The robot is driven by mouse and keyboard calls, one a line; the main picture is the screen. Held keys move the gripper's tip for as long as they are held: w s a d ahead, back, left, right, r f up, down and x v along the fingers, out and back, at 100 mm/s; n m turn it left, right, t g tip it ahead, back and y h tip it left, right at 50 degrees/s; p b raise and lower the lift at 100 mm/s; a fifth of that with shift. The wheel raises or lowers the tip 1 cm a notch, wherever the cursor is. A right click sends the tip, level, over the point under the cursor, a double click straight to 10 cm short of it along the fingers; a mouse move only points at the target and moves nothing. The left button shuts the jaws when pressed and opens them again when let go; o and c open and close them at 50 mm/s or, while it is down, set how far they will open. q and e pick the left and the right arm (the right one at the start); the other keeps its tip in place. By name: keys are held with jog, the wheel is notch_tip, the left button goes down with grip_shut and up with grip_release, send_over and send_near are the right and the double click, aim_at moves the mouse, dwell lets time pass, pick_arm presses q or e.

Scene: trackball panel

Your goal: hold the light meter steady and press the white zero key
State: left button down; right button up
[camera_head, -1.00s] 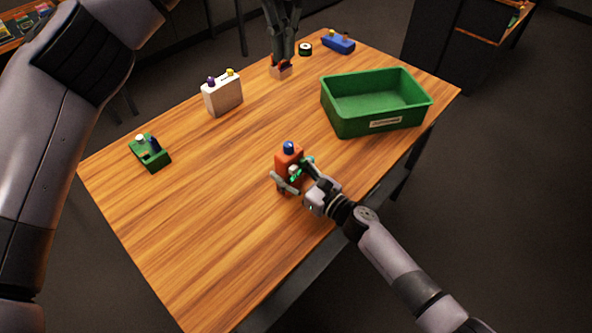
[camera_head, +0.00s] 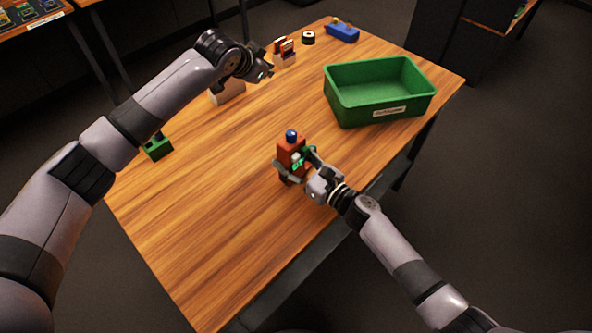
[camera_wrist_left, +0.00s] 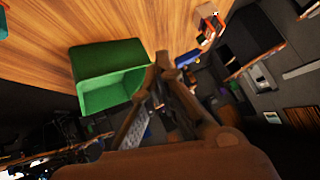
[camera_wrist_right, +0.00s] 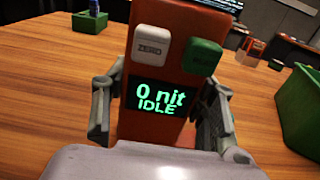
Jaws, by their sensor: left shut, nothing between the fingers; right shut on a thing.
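The light meter (camera_head: 288,149) is an orange upright box with a blue knob on top, standing near the table's right edge. In the right wrist view its face (camera_wrist_right: 139,121) shows the white ZERO key (camera_wrist_right: 150,46), a green key (camera_wrist_right: 203,57) and a lit display (camera_wrist_right: 160,97) reading "0 nit IDLE". My right gripper (camera_head: 297,172) is shut on the meter, with a finger on each side in the right wrist view (camera_wrist_right: 160,110). My left gripper (camera_head: 268,72) is shut and empty, in the air beyond the meter, apart from it. Nothing covers the ZERO key.
A green bin (camera_head: 376,105) stands beyond the meter to the right. A small holder (camera_head: 285,60), a black-and-white roll (camera_head: 308,38) and a blue box (camera_head: 342,34) stand at the back. A pale box (camera_head: 230,95) and a green box (camera_head: 158,149) are partly behind my left arm. The near tabletop is clear.

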pick_arm(q)
notch_tip(320, 180, down, 4)
jog(key=a+r+m+t, duration=0.1)
jog(key=a+m+t, duration=0.1)
jog(key=a, duration=0.1)
jog(key=m+g+h, duration=0.3)
jog(key=m+h, duration=0.9)
jog(key=m, duration=0.8)
send_near(296, 158)
jog(key=s+f, duration=0.2)
jog(key=s, duration=0.1)
jog(key=shift+s+r, duration=0.1)
jog(key=x, duration=1)
jog(key=shift+n, duration=0.3)
jog(key=shift+r, duration=0.1)
